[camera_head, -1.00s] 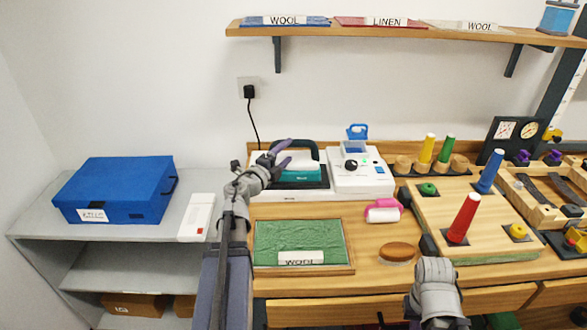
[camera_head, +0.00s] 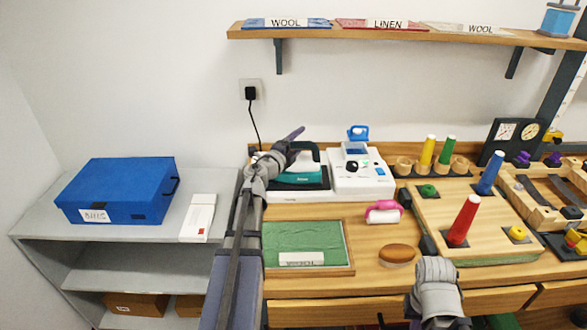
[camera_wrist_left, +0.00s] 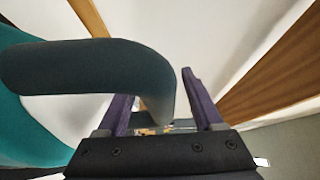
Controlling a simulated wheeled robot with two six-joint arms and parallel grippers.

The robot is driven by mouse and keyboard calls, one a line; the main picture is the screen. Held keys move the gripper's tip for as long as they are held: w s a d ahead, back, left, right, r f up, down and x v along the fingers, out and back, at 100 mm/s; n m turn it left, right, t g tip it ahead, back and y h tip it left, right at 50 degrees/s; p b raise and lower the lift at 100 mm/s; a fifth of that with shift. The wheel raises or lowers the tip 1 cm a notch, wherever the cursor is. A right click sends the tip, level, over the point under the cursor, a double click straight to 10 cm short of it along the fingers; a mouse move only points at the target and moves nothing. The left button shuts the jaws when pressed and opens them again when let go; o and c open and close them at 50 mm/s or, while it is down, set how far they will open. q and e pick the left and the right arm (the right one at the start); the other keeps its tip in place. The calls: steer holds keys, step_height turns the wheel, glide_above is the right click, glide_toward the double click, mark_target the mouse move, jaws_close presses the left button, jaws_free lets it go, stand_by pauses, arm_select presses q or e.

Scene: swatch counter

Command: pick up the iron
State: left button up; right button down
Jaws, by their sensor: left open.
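The iron has a teal and white body (camera_head: 300,174) and a dark handle (camera_head: 310,148). It sits on the dark rest of a white station at the back of the counter. My left gripper (camera_head: 285,144) is open at the left end of the handle and partly hides it. In the left wrist view, the handle (camera_wrist_left: 90,66) crosses the left finger and its rounded end shows between the two purple fingers of my left gripper (camera_wrist_left: 157,88). I cannot tell whether they touch. My right gripper is not visible, only its grey arm.
The white station (camera_head: 362,182) has a blue-handled item on top. A board with coloured cones (camera_head: 440,215) stands right. A blue box (camera_head: 118,190) is on the left shelf.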

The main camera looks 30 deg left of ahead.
arm_select(q)
steer(key=shift+c, duration=0.3)
jaws_close()
stand_by(1.0)
